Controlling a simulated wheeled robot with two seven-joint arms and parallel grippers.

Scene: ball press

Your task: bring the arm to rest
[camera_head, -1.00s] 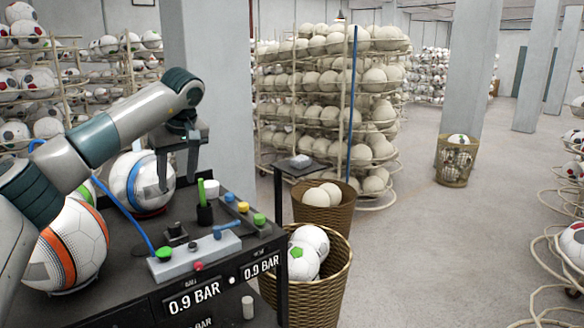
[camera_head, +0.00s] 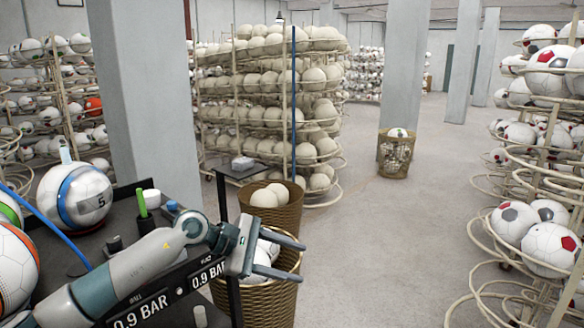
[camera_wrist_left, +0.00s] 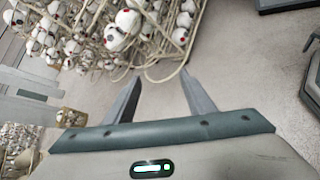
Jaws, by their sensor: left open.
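My left arm reaches across the front of the dark press table (camera_head: 75,260) from the lower left in the head view. Its left gripper (camera_head: 303,262) is open and empty, with its fingers pointing right, above and in front of the wicker basket of white balls. In the left wrist view the two fingers (camera_wrist_left: 155,98) stand apart with nothing between them. Floor and a ball rack lie beyond the fingertips there. My right gripper is not in view.
A white and blue ball (camera_head: 75,195) and an orange-striped ball (camera_head: 15,265) sit on the table. A wicker basket (camera_head: 250,300) stands close under the gripper, with another basket (camera_head: 272,218) behind it. A ball rack (camera_head: 535,255) stands at the right. The floor (camera_head: 385,260) between is clear.

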